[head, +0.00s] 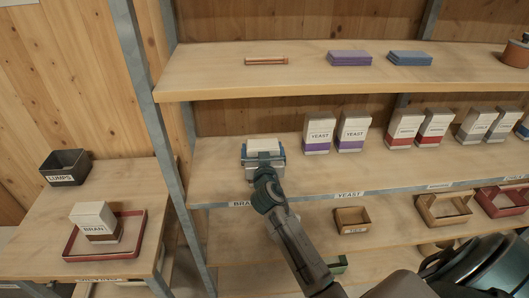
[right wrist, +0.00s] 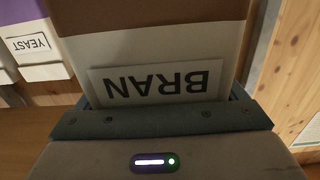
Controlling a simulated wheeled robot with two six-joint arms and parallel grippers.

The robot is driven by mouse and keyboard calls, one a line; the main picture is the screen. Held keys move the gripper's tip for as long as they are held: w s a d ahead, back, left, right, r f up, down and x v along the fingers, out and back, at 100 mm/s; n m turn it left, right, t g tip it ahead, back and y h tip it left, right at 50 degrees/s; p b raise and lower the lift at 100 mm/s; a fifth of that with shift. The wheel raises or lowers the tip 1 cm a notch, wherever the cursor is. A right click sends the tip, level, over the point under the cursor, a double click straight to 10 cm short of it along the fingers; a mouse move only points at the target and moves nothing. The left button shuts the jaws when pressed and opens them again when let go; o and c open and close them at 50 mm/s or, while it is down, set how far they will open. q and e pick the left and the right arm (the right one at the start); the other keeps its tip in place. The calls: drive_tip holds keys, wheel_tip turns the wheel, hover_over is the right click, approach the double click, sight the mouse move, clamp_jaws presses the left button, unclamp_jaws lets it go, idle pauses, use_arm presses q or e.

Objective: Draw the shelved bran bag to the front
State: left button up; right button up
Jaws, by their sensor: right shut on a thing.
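The shelved bran bag (head: 263,146) stands at the left end of the middle shelf (head: 222,183), mostly hidden behind my right gripper (head: 264,163). My right gripper is shut on it near the shelf's front. In the right wrist view the bag (right wrist: 160,45) fills the space beyond the jaws (right wrist: 160,120), brown above and white below, with its BRAN label upside down. The shelf's own BRAN label (head: 241,204) is partly covered by my arm. My left gripper is not in view.
Two yeast bags (head: 319,132) stand to the right on the same shelf, with red-banded and grey bags beyond. A metal post (head: 150,110) rises close on the left. Another bran bag (head: 92,218) sits in a red tray (head: 70,256) on the left table. The upper shelf (head: 215,70) overhangs.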

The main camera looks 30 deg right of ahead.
drive_tip(key=shift+s, duration=0.1)
idle(0.3)
drive_tip(key=o, duration=0.8)
drive_tip(key=b+v, duration=0.3)
drive_tip(key=v, duration=0.7)
drive_tip(key=shift+s+a+b, duration=0.2)
drive_tip(key=shift+s+b, duration=0.15)
